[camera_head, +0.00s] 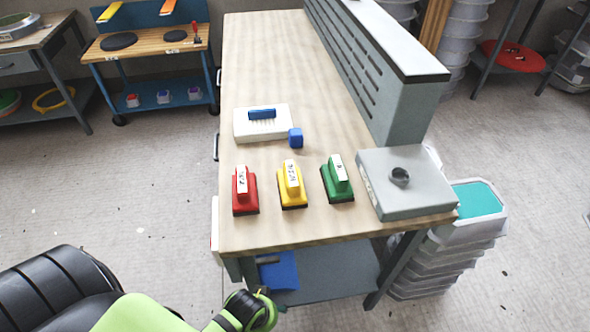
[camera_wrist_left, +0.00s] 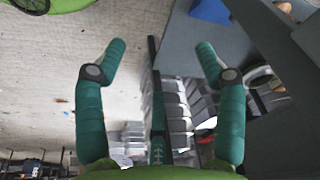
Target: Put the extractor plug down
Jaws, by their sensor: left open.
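I cannot pick out the extractor plug for certain. A dark grey round piece (camera_head: 400,177) stands on a grey box (camera_head: 415,205) at the right front corner of the workbench (camera_head: 270,70), and it may be the plug or a fitting. My left gripper (camera_wrist_left: 160,60) is open in the left wrist view, its two green fingers wide apart with nothing held between them. In the head view, part of my green left arm (camera_head: 245,312) shows below the bench's front edge, and its fingers are not clear. My right gripper is in neither view.
Red (camera_head: 244,192), yellow (camera_head: 291,187) and green (camera_head: 337,180) handled blocks stand along the bench front. Behind them are a white pad (camera_head: 243,130) with a blue brush (camera_head: 262,114) and a small blue cube (camera_head: 295,138). The bench's far half is clear.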

